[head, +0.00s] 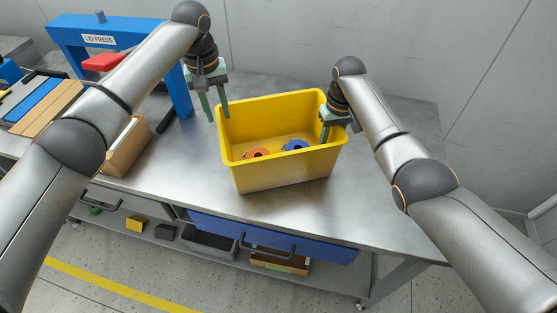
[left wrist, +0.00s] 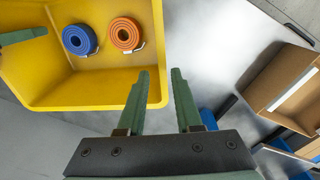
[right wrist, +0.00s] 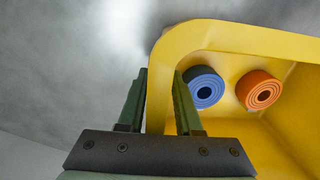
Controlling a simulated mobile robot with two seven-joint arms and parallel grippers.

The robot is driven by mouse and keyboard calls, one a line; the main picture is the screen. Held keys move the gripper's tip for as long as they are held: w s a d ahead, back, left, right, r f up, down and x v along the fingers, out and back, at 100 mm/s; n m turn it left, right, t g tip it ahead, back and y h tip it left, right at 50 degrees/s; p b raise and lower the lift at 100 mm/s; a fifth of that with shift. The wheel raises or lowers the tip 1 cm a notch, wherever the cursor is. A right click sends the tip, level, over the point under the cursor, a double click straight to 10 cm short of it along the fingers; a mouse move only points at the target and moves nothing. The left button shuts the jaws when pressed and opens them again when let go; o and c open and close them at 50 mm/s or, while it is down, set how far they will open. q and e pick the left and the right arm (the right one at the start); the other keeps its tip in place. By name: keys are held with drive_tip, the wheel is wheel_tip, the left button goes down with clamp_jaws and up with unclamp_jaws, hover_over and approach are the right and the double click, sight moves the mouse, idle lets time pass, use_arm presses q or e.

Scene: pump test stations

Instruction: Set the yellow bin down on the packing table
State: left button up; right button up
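The yellow bin (head: 285,172) stands upright, apparently resting on the steel table (head: 180,165). It holds a blue ring-shaped coil (head: 296,145) and an orange one (head: 256,153); both also show in the left wrist view (left wrist: 79,39) (left wrist: 125,34). My left gripper (head: 217,116) is open at the bin's left rim, with nothing between its fingers that I can see gripped. My right gripper (head: 340,128) is at the right rim. In the right wrist view its fingers (right wrist: 160,95) are apart, one on each side of the rim; the outer finger is mostly hidden in the head view.
A blue lid press (head: 115,35) and an open cardboard box (head: 126,150) stand to the left. A blue drawer (head: 270,238) is under the tabletop, above a lower shelf with small items. The tabletop right of the bin (head: 400,205) is clear. A grey wall is behind.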

drive_tip(key=shift+r, duration=0.2)
use_arm(q)
wheel_tip(320, 180, up, 2)
drive_tip(key=shift+a+r, duration=0.1)
drive_tip(key=shift+r, duration=0.05)
use_arm(e)
wheel_tip(320, 180, up, 12)
drive_tip(key=shift+d+f, duration=0.15)
drive_tip(key=shift+d, duration=0.15)
use_arm(q)
drive_tip(key=shift+s, duration=0.15)
use_arm(e)
drive_tip(key=shift+f, duration=0.1)
